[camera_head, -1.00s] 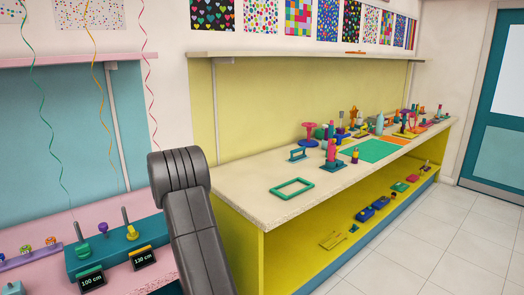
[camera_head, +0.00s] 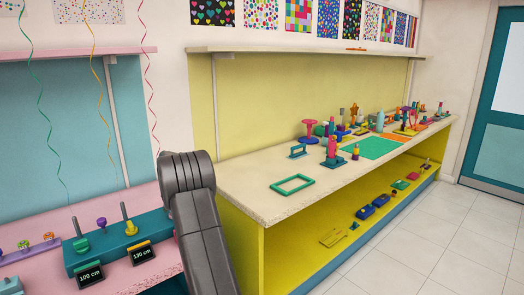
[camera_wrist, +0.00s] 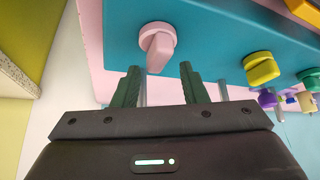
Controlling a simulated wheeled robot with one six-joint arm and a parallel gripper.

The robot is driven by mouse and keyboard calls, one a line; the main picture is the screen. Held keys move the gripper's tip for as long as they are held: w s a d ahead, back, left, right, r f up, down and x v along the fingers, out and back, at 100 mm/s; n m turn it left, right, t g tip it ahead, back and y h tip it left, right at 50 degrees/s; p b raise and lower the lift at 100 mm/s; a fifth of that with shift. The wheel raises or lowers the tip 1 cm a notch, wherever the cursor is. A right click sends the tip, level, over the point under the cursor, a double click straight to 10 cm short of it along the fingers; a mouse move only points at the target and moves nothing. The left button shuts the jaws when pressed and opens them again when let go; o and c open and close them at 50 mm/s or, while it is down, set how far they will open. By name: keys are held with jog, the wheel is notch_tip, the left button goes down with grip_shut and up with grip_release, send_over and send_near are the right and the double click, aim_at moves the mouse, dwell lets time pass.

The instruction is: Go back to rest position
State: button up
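My gripper (camera_wrist: 160,75) shows in the wrist view with its two dark green fingers spread apart and nothing held between them. Beyond the fingertips a pink knob (camera_wrist: 157,45) sits on a blue panel (camera_wrist: 205,40). In the head view my dark grey arm rises between the pink counter and the yellow bench. My gripper is hidden in that view.
A teal unit (camera_head: 110,246) with levers and displays reading 100 cm and 130 cm stands on the pink counter (camera_head: 150,270) at left. A cream-topped bench (camera_head: 245,195) holds many small items. The tiled floor (camera_head: 410,250) at right is clear.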

notch_tip(320, 180, up, 5)
jog(key=shift+f+p, duration=0.1)
jog(key=shift+p, duration=1.15)
notch_tip(320, 180, down, 8)
jog(key=b, duration=0.5)
jog(key=shift+r+n+p, duration=0.25)
jog(key=shift+n+p, duration=0.15)
jog(key=n+g+p, duration=0.2)
jog(key=n, duration=0.1)
jog(key=shift+r+y, duration=0.1)
jog(key=shift+y, duration=0.2)
jog(key=shift+n+g+p, duration=0.6)
jog(key=shift+n+p, duration=0.1)
jog(key=shift+n, duration=0.4)
jog(key=shift+w+d, duration=0.1)
